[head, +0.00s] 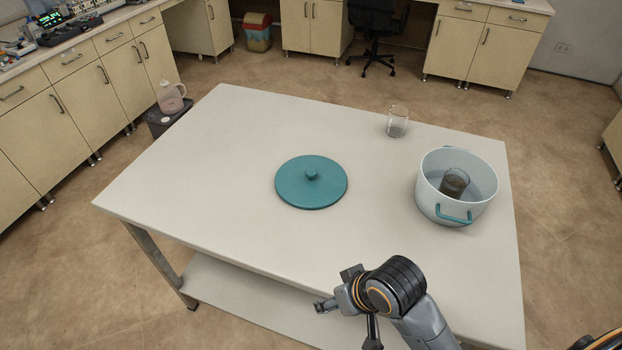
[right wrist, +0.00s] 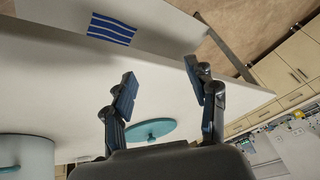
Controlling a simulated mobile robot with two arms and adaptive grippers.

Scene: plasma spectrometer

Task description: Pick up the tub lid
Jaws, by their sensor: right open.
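The tub lid (head: 296,190) is a round teal disc with a small knob on top. It lies flat near the middle of the white table, knob up. It also shows in the right wrist view (right wrist: 152,130), past the gripper's fingers. The white tub (head: 435,200) with teal handles stands uncovered at the table's right side, holding water and a beaker with dark contents (head: 454,184). My right gripper (head: 347,322) is open and empty near the table's front edge, apart from the lid; its spread fingers show in the right wrist view (right wrist: 160,75). My left gripper is out of view.
An empty-looking glass beaker (head: 397,122) stands near the table's back right. The table's left part (head: 190,170) is clear, as is the surface between the lid and the front edge. A pink jug (head: 171,98) sits beyond the table's left side.

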